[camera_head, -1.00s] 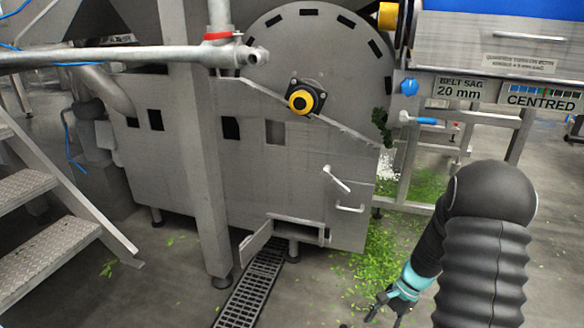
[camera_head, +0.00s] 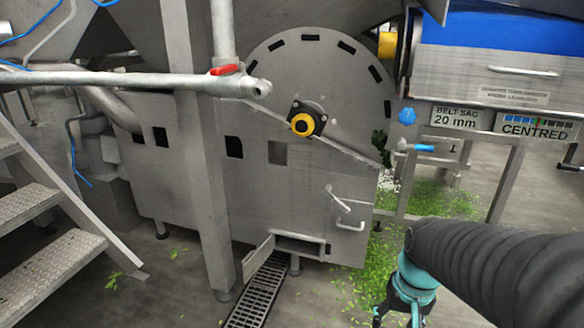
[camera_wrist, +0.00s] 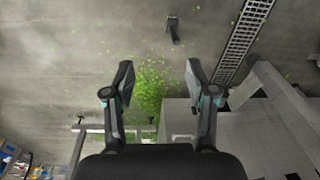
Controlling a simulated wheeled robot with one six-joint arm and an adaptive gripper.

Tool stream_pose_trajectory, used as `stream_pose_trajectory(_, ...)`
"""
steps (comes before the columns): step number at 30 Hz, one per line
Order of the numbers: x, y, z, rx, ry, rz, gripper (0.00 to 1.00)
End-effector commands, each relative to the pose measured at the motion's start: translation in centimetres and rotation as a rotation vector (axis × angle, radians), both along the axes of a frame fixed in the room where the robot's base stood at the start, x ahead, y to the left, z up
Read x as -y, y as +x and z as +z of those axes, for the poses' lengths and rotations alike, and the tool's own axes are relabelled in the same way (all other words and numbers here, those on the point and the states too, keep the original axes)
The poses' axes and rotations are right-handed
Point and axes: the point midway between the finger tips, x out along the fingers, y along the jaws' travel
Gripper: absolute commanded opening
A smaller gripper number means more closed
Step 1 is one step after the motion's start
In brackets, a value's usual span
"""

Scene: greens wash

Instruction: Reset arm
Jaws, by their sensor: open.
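My arm comes in from the right edge of the head view. My gripper (camera_head: 398,322) hangs at the bottom of that view, partly cut off by the frame edge. In the wrist view my gripper (camera_wrist: 158,82) has its two fingers wide apart with nothing between them. Below the fingers are the floor and scattered green leaf pieces (camera_wrist: 150,88). The leaf pieces also lie beside the wash machine (camera_head: 378,262) in the head view. My gripper touches nothing that I can see.
The grey wash machine (camera_head: 200,200) with a round drum guard (camera_head: 330,80) fills the middle. A floor drain grate (camera_head: 258,292) runs in front of it. Metal steps (camera_head: 40,250) stand at left. A blue belt conveyor (camera_head: 500,30) is at upper right. A pipe (camera_head: 120,79) crosses upper left.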

Motion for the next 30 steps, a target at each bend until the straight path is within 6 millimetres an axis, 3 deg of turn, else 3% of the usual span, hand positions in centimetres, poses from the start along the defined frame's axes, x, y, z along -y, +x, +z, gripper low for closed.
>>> stream_pose_trajectory(1, -0.3, -0.7, 1.7, 0.036, -0.016, 0.023, 0.56)
stream_pose_trajectory(3, -0.7, -1.6, 3.4, 0.08, -0.037, 0.054, 0.56)
stream_pose_trajectory(16, -3.2, -5.8, 12.5, 0.358, -0.093, 0.166, 0.56)
stream_pose_trajectory(23, -3.9, -6.2, 14.1, 0.402, -0.092, 0.191, 0.56)
stream_pose_trajectory(26, -3.9, -6.2, 14.0, 0.401, -0.091, 0.192, 0.42)
stream_pose_trajectory(30, -3.9, -6.1, 14.0, 0.4, -0.092, 0.191, 0.42)
